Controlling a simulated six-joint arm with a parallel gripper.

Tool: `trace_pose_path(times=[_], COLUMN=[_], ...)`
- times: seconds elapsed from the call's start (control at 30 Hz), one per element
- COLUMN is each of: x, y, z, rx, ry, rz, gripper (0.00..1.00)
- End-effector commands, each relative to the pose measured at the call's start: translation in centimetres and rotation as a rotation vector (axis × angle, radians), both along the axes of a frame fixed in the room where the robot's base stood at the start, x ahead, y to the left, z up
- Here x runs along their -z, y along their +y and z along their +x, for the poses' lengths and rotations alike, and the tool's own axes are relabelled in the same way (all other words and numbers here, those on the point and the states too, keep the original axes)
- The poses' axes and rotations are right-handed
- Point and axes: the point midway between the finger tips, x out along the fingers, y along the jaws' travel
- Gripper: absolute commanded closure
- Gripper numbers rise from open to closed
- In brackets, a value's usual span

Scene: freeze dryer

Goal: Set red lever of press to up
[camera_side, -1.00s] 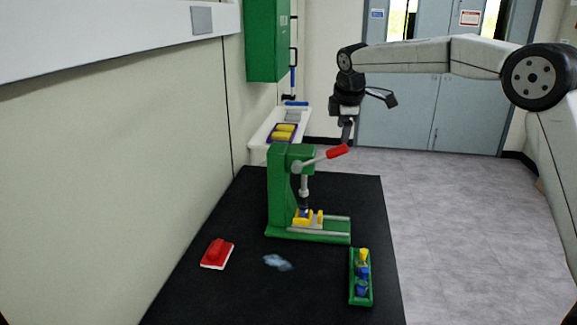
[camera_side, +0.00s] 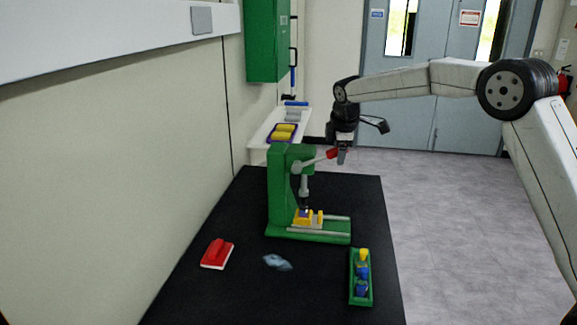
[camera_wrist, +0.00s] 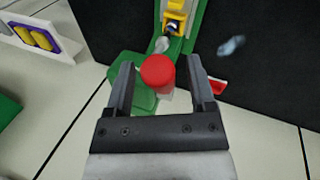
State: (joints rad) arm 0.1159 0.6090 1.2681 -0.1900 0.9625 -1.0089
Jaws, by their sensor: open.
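The green press (camera_side: 280,190) stands on the black table, with a yellow fixture (camera_side: 308,217) on its base. Its lever points right and slightly upward in the side view, ending in a red handle (camera_side: 332,153). My gripper (camera_side: 341,157) is at the handle's end and partly hides it. In the wrist view, the round red handle end (camera_wrist: 157,71) sits between the two open fingers of my gripper (camera_wrist: 160,85), with a visible gap on each side. The press body (camera_wrist: 140,80) lies behind it. Whether a finger touches the handle cannot be told.
On the black table (camera_side: 215,300) are a red and white block (camera_side: 217,253), a crumpled bluish item (camera_side: 277,262) and a green rack (camera_side: 361,290) with yellow and blue pieces. A white side shelf (camera_side: 264,133) holds yellow pieces behind the press. Open floor lies to the right.

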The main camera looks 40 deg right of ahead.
Motion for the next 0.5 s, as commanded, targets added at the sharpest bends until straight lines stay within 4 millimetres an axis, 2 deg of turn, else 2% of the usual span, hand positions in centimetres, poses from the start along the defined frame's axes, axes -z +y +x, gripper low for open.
trace_pose_path(times=[0.3, 0.33, 0.5], x=[0.31, 0.31, 0.30], y=[-0.08, -0.08, -0.07], z=[0.07, 0.07, 0.07], rx=[0.000, 0.000, 0.000], ry=[0.000, 0.000, 0.000], rz=[0.000, 0.000, 0.000], gripper=[0.29, 0.33, 0.87])
